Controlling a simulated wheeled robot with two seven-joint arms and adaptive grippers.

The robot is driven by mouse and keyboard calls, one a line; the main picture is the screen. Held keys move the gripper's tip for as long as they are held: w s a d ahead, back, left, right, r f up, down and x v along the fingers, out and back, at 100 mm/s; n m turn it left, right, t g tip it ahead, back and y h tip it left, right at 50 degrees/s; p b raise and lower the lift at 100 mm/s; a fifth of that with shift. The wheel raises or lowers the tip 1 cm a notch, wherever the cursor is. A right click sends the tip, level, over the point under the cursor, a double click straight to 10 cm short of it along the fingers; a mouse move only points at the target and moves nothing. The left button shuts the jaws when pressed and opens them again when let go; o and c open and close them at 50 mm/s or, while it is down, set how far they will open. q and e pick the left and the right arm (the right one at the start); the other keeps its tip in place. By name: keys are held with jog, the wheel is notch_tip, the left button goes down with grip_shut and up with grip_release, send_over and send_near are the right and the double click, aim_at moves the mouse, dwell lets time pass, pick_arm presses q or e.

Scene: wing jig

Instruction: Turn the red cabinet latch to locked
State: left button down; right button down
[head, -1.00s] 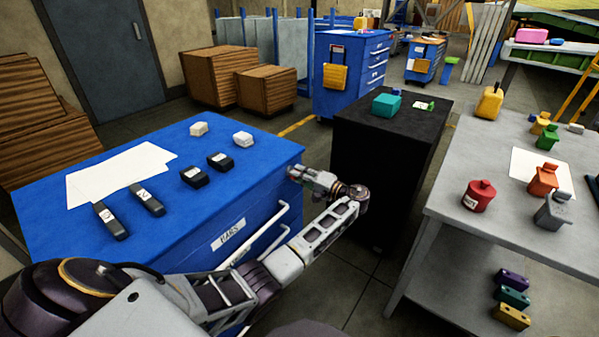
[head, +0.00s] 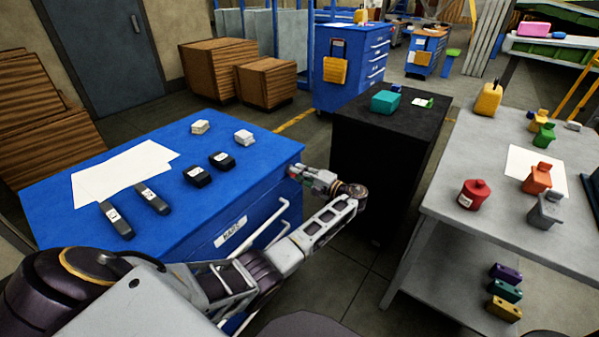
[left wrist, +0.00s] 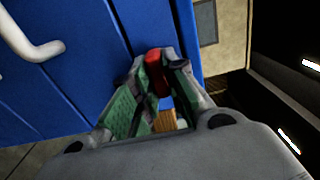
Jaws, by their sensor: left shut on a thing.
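The red latch (left wrist: 154,57) is on the face of the blue cabinet (left wrist: 92,25), by its right-hand edge in the left wrist view. My left gripper (left wrist: 160,72) is shut on the latch, with its green-padded fingers on either side of it. In the head view my left gripper (head: 307,174) is at the right end of the blue cabinet (head: 262,205), just below its top. The latch is mostly hidden by the gripper there, and I cannot tell its exact angle. My right gripper is not in view.
A white bar handle (left wrist: 35,45) sticks out from the cabinet front near the gripper. A black cabinet (head: 385,160) stands close to the right of my left gripper. A grey workbench (head: 455,165) with several coloured items is farther right. Dark floor lies between.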

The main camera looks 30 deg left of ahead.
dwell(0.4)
pick_arm(q)
jog(key=c, duration=1.4)
grip_release()
jog(key=shift+d, duration=0.1)
jog(key=shift+c, duration=0.2)
jog(key=d, duration=1.2)
jog(key=shift+s, duration=0.45)
jog(key=shift+a+f, duration=0.1)
